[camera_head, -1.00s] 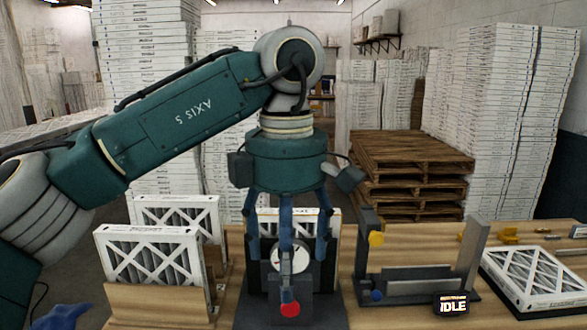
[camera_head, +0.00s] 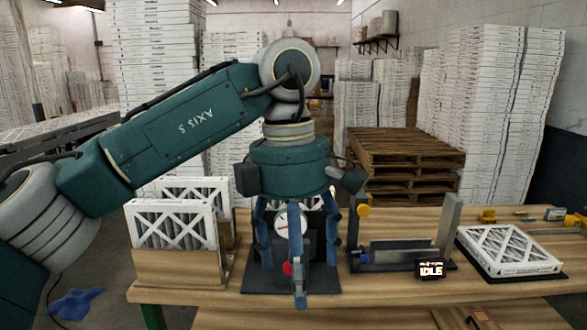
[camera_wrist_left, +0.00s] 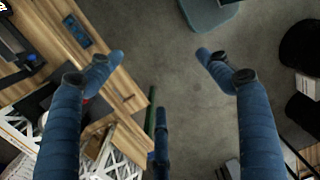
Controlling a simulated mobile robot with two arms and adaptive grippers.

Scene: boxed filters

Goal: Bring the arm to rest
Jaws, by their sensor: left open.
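My left arm comes in from the left of the head view, its forearm sloping up to the wrist. The left gripper (camera_head: 299,262) hangs downward with its blue fingers spread, open and empty. In the head view it overlaps the dial-gauge fixture (camera_head: 320,277) and partly hides it. In the left wrist view the gripper (camera_wrist_left: 160,82) has bare floor between its fingers, with the table edge to the left, so it hangs in front of the table. My right gripper is in neither view.
The wooden table (camera_head: 400,292) carries boxed filters (camera_head: 175,228) in a wooden holder, a grey bracket fixture (camera_head: 400,255), a display reading IDLE (camera_head: 430,268) and a flat-lying filter (camera_head: 510,250). Pallets (camera_head: 405,165) and filter stacks stand behind. A blue cloth (camera_head: 75,302) lies on the floor.

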